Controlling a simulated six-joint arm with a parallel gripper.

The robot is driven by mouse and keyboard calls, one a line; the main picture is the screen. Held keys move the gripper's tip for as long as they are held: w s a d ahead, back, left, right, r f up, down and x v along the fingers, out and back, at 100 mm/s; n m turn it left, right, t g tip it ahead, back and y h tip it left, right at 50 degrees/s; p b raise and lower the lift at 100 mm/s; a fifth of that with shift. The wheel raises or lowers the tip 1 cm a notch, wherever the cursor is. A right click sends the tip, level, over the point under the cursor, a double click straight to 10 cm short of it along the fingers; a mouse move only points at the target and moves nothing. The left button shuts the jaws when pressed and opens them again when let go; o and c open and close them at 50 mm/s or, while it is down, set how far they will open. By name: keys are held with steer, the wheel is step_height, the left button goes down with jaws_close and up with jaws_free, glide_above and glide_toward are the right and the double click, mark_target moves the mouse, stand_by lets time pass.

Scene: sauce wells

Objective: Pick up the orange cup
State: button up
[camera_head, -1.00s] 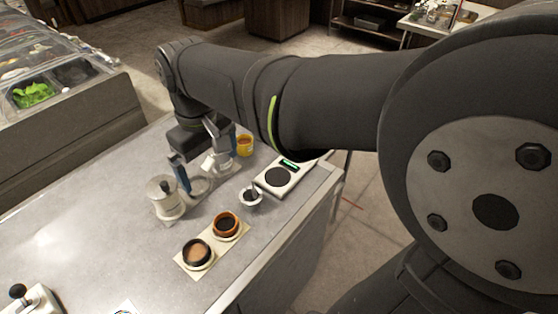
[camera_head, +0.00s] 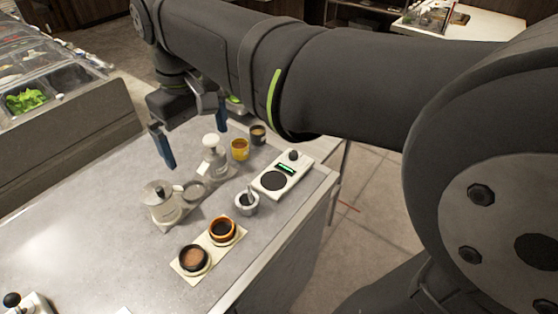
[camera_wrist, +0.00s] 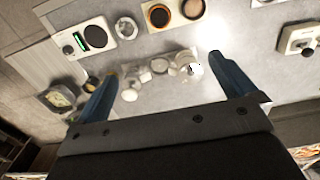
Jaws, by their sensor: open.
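The orange cup (camera_head: 222,230) has a dark filling and sits on a pale two-place board (camera_head: 187,273), beside a black cup (camera_head: 194,258) with a brown filling. The wrist view also shows the open gripper (camera_wrist: 163,66).
Near the orange cup stand a white mortar (camera_head: 246,203) and a scale (camera_head: 281,177). Farther back are a glass jar (camera_head: 161,203), a white-topped bottle (camera_head: 213,160), a yellow cup (camera_head: 240,149) and a dark cup (camera_head: 258,134). The counter's left part (camera_head: 85,235) is mostly clear.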

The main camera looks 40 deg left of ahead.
steer(key=shift+r, duration=1)
steer(key=c, duration=0.5)
steer(key=shift+f, duration=0.1)
steer(key=n+h, duration=0.1)
steer(key=n, duration=0.1)
glide_above(225, 233)
step_height(225, 233, down, 24)
steer(key=shift+s+a+f, duration=0.1)
steer(key=shift+a+f, duration=0.05)
steer(key=shift+f, duration=1.5)
steer(key=shift+a+f, duration=0.1)
steer(key=shift+f, duration=1.5)
